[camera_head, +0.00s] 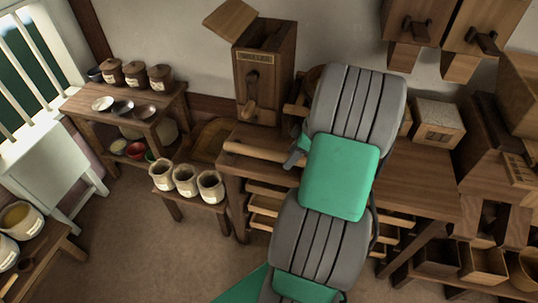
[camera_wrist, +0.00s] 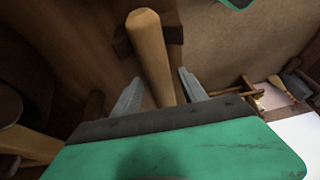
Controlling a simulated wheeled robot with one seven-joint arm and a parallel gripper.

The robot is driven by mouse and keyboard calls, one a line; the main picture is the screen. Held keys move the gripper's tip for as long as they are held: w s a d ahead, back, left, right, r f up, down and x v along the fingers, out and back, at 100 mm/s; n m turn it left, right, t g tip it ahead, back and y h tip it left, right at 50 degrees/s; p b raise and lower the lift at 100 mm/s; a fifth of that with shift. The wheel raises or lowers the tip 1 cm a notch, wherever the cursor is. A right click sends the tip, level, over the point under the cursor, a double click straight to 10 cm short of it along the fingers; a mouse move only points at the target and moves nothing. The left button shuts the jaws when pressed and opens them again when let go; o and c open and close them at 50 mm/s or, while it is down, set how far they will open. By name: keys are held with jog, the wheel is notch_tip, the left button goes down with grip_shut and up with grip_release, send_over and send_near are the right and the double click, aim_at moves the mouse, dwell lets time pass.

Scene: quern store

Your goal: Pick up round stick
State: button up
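The round stick (camera_head: 262,153) is a plain light-brown wooden rod lying at the left front of the wooden workbench (camera_head: 425,180). Its right end is hidden by my gripper and arm in the head view. In the wrist view the stick (camera_wrist: 150,52) runs from its rounded end at the top down between my two fingers. My gripper (camera_wrist: 159,75) is open, with one grey finger on each side of the stick and a visible gap on both sides. In the head view my gripper (camera_head: 297,156) is at the stick's right part, mostly covered by my arm.
A tall wooden box with a crank (camera_head: 276,75) stands behind the stick. Three cream jars (camera_head: 185,179) stand on a low bench to the left. Wooden cabinets (camera_head: 455,25) hang above.

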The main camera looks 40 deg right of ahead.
grip_shut()
dwell(0.3)
jog(key=shift+r, duration=0.1)
